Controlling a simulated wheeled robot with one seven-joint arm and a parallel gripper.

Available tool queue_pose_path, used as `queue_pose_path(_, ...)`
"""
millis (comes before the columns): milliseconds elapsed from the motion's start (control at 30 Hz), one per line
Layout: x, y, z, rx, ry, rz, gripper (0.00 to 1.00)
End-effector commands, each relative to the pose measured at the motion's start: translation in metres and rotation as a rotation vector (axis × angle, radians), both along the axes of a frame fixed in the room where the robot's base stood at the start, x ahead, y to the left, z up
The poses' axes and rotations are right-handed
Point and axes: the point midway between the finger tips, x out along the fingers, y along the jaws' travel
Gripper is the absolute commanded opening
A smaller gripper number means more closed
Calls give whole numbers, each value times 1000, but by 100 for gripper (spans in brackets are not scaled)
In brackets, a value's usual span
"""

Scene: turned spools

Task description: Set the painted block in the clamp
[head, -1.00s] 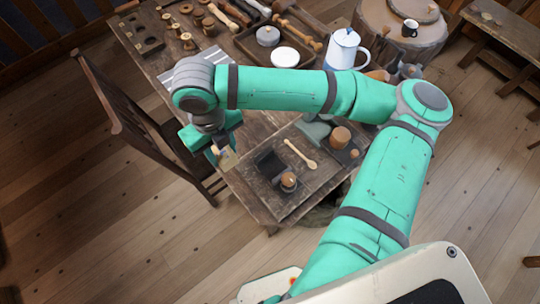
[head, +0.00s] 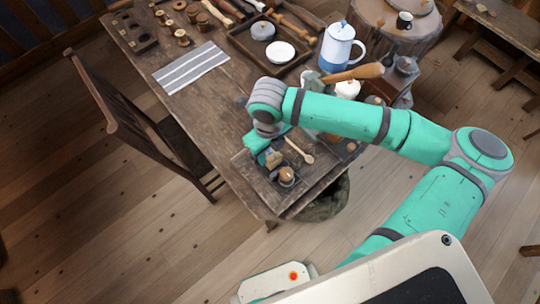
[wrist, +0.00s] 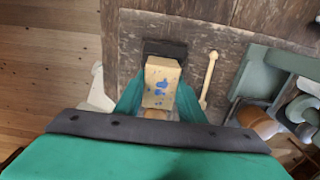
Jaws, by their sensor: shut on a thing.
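The painted block (wrist: 161,82) is pale wood with blue paint marks. My gripper (wrist: 158,100) is shut on it; its teal fingers lie at the block's two sides. In the head view the block (head: 273,158) is over the near end of the table. What looks like the clamp is a dark piece (wrist: 165,47) just beyond the block in the wrist view. In the head view a round wooden knob (head: 286,174) on a dark base stands beside the block. The block and fingers hide part of the clamp, and I cannot tell whether they touch.
A wooden spoon (head: 299,150) lies close to the right of the block. A grey-green object (wrist: 268,75) stands further right in the wrist view. A striped cloth (head: 190,68) lies on the table (head: 190,115), and a white-and-blue jug (head: 336,48) stands behind my arm. The table's middle is clear.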

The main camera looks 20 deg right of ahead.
Motion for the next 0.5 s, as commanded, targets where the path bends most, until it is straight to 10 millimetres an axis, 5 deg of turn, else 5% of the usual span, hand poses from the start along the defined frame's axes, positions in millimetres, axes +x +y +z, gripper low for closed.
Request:
queue_pose_path(233, -1, -3, -32, 1, 1, -1, 8)
queue_pose_path(500, -1, -3, -34, 0, 0, -1, 8)
